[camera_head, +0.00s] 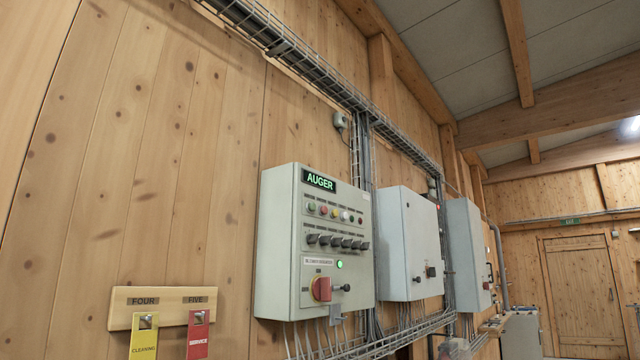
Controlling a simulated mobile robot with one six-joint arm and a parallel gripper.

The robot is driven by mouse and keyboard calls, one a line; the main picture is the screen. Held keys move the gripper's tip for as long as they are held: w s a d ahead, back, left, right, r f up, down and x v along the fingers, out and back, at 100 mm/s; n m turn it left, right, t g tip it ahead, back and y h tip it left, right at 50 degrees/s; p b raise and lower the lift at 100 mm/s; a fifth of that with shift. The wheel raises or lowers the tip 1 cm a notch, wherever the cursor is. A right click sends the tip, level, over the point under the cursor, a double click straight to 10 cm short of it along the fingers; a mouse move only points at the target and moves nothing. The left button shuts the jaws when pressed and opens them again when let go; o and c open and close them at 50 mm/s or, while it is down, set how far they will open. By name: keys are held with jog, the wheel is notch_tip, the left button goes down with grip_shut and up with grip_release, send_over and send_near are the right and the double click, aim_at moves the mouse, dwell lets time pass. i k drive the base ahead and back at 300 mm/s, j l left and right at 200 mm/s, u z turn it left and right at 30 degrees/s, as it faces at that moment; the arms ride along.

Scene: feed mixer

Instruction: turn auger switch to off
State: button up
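The auger panel (275,240) is a light grey cabinet on the wooden wall, with a green-lettered AUGER sign (319,180) at its top. Low on its front is a red rotary switch (321,289) on a yellow plate. A lit green lamp (339,264) sits above and right of it, and a small dark knob or lock (341,287) is to its right. Above are a row of coloured buttons (334,212) and a row of dark selector switches (336,241). The switch's position marks are too small to read. My gripper is not in view.
Two more grey cabinets (409,243) (467,250) stand along the wall to the right. A wooden board (170,308) at lower left holds a yellow CLEANING tag (144,338) and a red SERVICE tag (198,335). A cable tray (400,335) and cables run below the cabinets.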

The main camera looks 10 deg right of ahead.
aim_at(336, 242)
jog(key=k+j, duration=0.1)
jog(key=i+l+u, duration=0.2)
jog(key=i, duration=0.4)
jog(key=i+l+u, duration=0.2)
jog(key=i+l, duration=0.45)
jog(key=l, duration=0.25)
jog(key=i+l+u, duration=0.1)
jog(key=l, duration=0.3)
jog(key=i, duration=0.1)
